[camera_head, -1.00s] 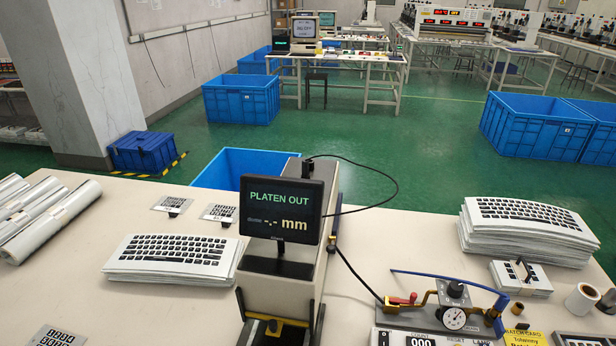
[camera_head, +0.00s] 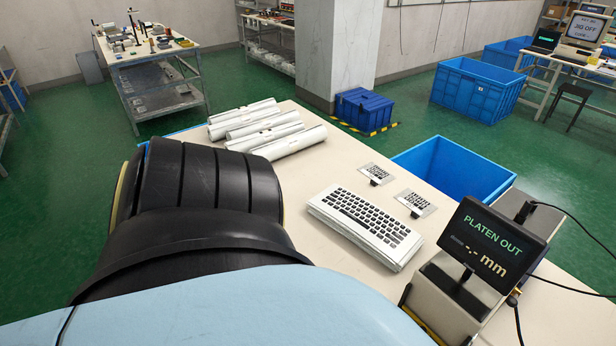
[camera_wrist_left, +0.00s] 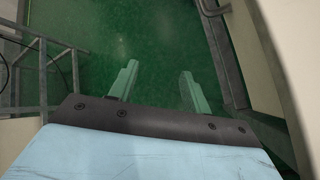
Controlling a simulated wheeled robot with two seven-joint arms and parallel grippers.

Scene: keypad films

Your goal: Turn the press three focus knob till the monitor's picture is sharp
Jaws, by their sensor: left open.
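A small black monitor (camera_head: 487,246) stands on a grey press body at the right of the head view. It reads "PLATEN OUT" and "-.- mm" in legible text. I cannot make out a focus knob in these views. My left arm fills the lower left of the head view, and its gripper is hidden there. In the left wrist view my left gripper (camera_wrist_left: 157,82) is open and empty, its two green fingers apart above the green floor. My right gripper is not in view.
The bench (camera_head: 300,200) carries rolled film (camera_head: 262,128), a stack of keypad sheets (camera_head: 366,226) and two small plates. A blue crate (camera_head: 440,165) stands behind it. A far monitor (camera_head: 583,28) reads "JIG OFF". Green floor (camera_head: 60,110) is open at left.

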